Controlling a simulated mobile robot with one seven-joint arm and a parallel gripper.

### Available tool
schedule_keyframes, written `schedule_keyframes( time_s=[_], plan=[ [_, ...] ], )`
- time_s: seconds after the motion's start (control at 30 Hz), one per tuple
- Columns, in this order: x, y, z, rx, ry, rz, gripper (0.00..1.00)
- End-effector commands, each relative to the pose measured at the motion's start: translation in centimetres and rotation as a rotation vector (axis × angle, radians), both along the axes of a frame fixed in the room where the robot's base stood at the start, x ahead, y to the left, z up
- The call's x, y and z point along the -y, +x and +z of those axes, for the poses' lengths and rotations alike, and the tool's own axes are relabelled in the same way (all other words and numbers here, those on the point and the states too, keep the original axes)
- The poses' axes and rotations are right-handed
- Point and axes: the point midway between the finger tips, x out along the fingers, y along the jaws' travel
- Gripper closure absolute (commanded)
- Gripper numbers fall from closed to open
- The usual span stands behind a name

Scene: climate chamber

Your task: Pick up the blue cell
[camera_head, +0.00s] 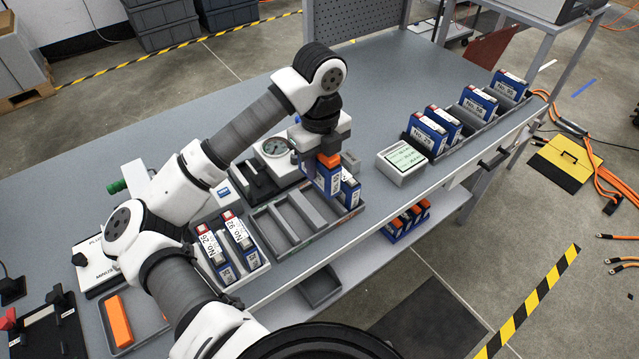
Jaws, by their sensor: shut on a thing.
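My gripper (328,160), with orange fingertips, is shut on a blue cell (325,182) at the right end of the grey slotted tray (277,238). The held cell is upright, and its top is hidden by the fingers. I cannot tell whether its bottom is clear of the tray. Another blue cell (351,191) with a white label stands close beside it on the right. Two blue cells with red and white tops, marked No 26 (213,246) and No 92 (240,238), stand in a white holder on the left.
A row of blue cells (480,102) stands in a grey rack at the right back. A small display box (403,161) sits between it and my gripper. A round gauge (274,147) stands behind the tray. More cells (405,220) lie on the lower shelf.

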Motion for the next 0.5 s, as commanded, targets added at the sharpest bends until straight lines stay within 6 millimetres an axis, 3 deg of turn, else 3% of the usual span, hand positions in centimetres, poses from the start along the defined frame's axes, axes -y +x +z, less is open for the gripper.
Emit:
schedule_keyframes(
  time_s=[0.2,0.5],
  plan=[
    [0.0,0.1,5.6,0.006,0.004,0.000,1.00],
    [0.0,0.0,10.4,0.002,0.001,-0.001,1.00]
  ],
)
